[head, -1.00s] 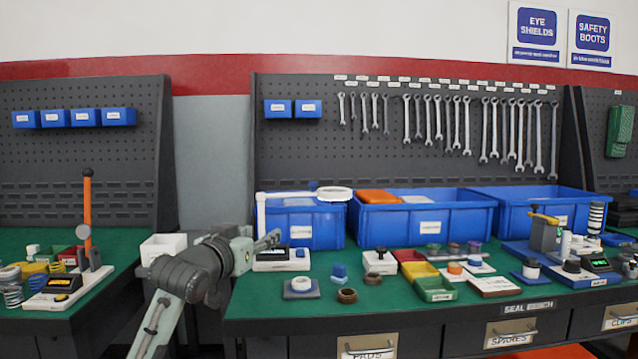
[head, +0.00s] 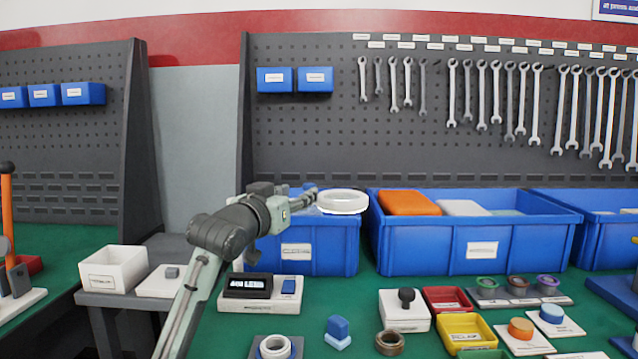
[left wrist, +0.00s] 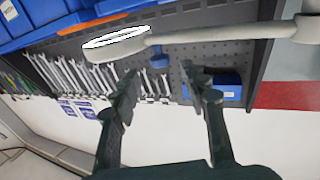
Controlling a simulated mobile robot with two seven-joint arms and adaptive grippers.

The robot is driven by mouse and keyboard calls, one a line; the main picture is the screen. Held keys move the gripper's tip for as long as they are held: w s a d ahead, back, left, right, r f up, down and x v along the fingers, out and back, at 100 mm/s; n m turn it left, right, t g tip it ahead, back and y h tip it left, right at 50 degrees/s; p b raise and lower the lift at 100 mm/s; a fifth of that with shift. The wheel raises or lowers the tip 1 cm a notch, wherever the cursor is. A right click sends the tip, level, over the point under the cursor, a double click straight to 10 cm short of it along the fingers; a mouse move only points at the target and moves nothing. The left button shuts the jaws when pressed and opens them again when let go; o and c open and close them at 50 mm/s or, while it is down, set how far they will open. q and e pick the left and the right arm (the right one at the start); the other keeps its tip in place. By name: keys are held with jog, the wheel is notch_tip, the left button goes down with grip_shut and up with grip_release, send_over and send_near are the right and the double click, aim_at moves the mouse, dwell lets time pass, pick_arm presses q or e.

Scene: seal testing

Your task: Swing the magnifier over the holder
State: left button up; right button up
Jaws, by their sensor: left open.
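The magnifier (head: 342,201), a white ring lens on a pale arm, hangs in front of the left blue bin. Its post and most of its arm are hidden behind my left arm in the head view. My left gripper (head: 308,194) is open and empty, just left of the ring. In the left wrist view the magnifier's arm (left wrist: 215,34) crosses just beyond the open fingertips (left wrist: 160,82), with the ring at its left end; I cannot tell whether they touch. A small dark block with a white ring (head: 274,347), possibly the holder, sits at the bench's front, below the magnifier.
A device with a dark display (head: 248,286) stands below my gripper. A blue part (head: 337,330), a brown ring (head: 389,342) and a white block with a black knob (head: 405,308) stand right of the dark block. Large blue bins (head: 470,240) line the back.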

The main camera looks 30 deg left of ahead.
aim_at(307, 187)
pick_arm(q)
jog(key=shift+w+a, duration=0.1)
jog(key=shift+w, duration=0.3)
jog(key=w, duration=0.2)
jog(key=w+a+p, duration=0.1)
jog(key=w, duration=0.2)
jog(key=shift+w+r, duration=0.1)
jog(key=shift+w, duration=0.2)
jog(key=shift+w+a, duration=0.1)
jog(key=shift+w, duration=0.25)
pick_arm(e)
jog(key=shift+g, duration=0.3)
jog(key=s+f, duration=0.1)
jog(key=f, duration=0.1)
jog(key=s+d+f, duration=0.1)
jog(key=s, duration=0.1)
jog(key=shift+f, duration=0.4)
pick_arm(q)
jog(key=shift+c, duration=0.6)
grip_shut()
